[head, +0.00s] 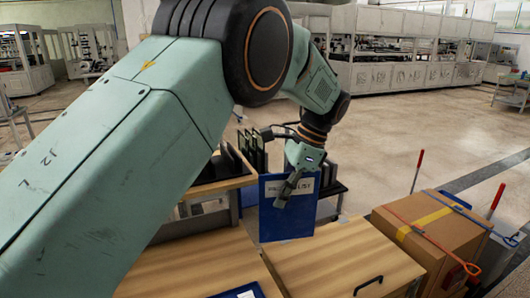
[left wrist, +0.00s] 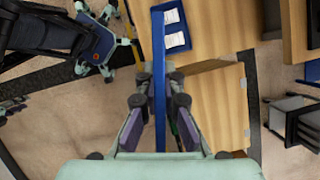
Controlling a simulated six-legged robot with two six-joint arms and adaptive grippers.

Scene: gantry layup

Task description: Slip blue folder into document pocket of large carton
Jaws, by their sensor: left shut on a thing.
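The blue folder (head: 287,222) hangs upright in the head view, with a white label near its top. My left gripper (head: 284,194) is shut on it, and one finger lies across its face below the label. In the left wrist view the folder (left wrist: 159,85) is seen edge-on between the two fingers of the left gripper (left wrist: 160,103). The large brown carton (head: 428,244) stands to the right of the folder, apart from it, with yellow tape on top. I cannot make out its document pocket. My right gripper is not in view.
Wooden tops (head: 340,262) lie below and in front of the folder. A blue item with white labels (left wrist: 176,28) lies on wood in the left wrist view. Red and blue handled tools (head: 432,234) lie over the carton. A dark rack (head: 325,183) stands behind the folder.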

